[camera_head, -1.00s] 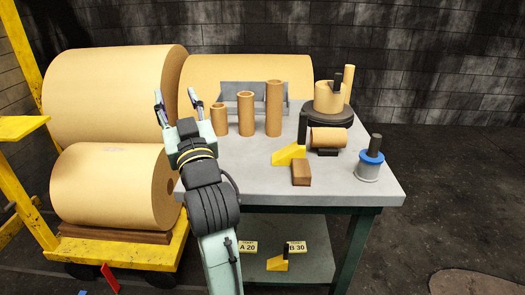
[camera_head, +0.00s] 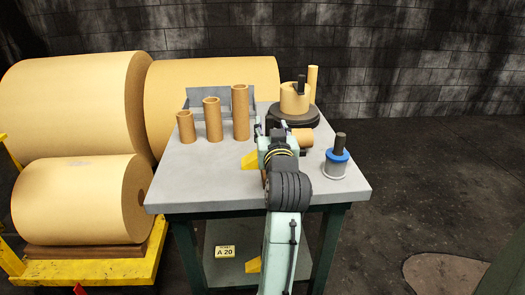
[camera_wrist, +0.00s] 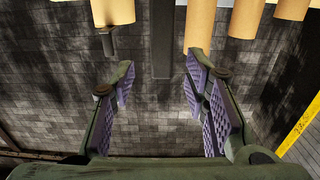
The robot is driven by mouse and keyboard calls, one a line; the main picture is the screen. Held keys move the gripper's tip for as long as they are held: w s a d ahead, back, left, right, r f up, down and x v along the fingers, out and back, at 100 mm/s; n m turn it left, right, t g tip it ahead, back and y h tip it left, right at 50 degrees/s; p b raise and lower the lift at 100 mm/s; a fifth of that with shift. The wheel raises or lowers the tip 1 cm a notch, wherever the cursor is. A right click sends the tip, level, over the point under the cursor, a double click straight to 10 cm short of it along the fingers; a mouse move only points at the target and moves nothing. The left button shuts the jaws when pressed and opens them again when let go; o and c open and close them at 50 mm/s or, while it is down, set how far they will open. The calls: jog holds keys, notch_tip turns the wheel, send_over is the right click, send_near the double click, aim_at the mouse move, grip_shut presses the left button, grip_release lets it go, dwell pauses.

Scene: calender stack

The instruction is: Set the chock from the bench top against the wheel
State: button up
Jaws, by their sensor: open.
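The yellow wedge-shaped chock (camera_head: 250,160) lies on the grey bench top (camera_head: 200,175), partly hidden behind my gripper (camera_head: 271,126). My gripper is over the bench, just right of the chock in the picture. Its jaws are open and empty; they also show apart in the wrist view (camera_wrist: 158,75), where the chock is not seen. A similar yellow piece (camera_head: 253,265) sits on the lower shelf beside the A 20 label. The yellow cart (camera_head: 140,270) stands at the left; its wheels cannot be made out now.
Several cardboard tubes (camera_head: 213,120) stand at the back left of the bench. A lying roll (camera_head: 303,137) and a dark round stand (camera_head: 295,118) are beyond my gripper. A blue-topped spool (camera_head: 337,160) is at the right. Large paper rolls (camera_head: 80,200) fill the left.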

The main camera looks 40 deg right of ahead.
aim_at(270, 121)
jog(key=x, duration=0.2)
jog(key=p+x, duration=0.1)
jog(key=x, duration=0.1)
jog(key=shift+r, duration=0.2)
jog(key=shift+c, duration=0.4)
grip_shut()
dwell(0.4)
